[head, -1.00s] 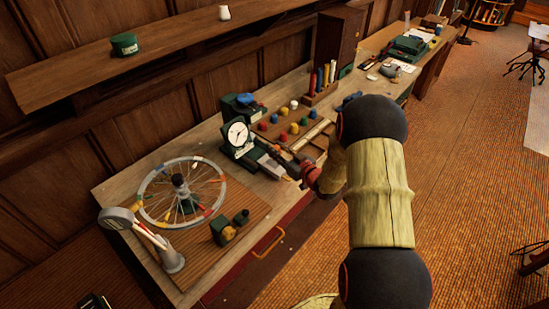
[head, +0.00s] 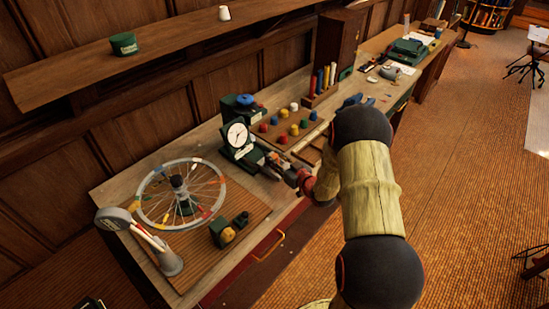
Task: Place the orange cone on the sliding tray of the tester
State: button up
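The tester (head: 237,135), a green device with a round white dial, stands at the middle of the bench. Its pale sliding part, which looks like the tray (head: 252,157), extends toward the lower right. My gripper (head: 274,169) is low at the right end of this part, very close to it; contact cannot be told. Its fingers are small and partly hidden, so open or shut is unclear. I cannot make out the orange cone for certain. Several small coloured pieces stand on a wooden board (head: 270,135) behind the gripper, in red, yellow, blue, green and white.
A spoked wheel (head: 151,199) on a stand and a small green device with a yellow part (head: 221,234) take up the near left bench. A rack of coloured rods (head: 322,82) stands behind the board. An upper shelf (head: 165,50) overhangs the back.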

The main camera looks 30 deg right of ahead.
jog(key=o, duration=0.3)
jog(key=shift+o, duration=0.2)
jog(key=shift+r, duration=0.15)
jog(key=p+v, duration=0.2)
jog(key=v, duration=1)
jog(key=w+r+g+h, duration=0.3)
jog(key=w+r, duration=0.1)
jog(key=r, duration=0.4)
jog(key=s+a+r+g+h, duration=0.2)
jog(key=s+a+r, duration=0.25)
jog(key=r, duration=0.45)
jog(key=s+a+r+g+y, duration=0.1)
jog(key=s+a+r, duration=0.1)
jog(key=s+a, duration=0.3)
jog(key=s+a+r+m+g+y, duration=0.1)
jog(key=s+a, duration=0.5)
jog(key=s, duration=0.6)
jog(key=s+a+r+g, duration=0.3)
jog(key=s+a, duration=0.2)
jog(key=s, duration=0.4)
jog(key=shift+a+r+y, duration=0.25)
jog(key=shift+a+y, duration=0.05)
jog(key=shift+y, duration=0.1)
jog(key=shift+f, duration=0.1)
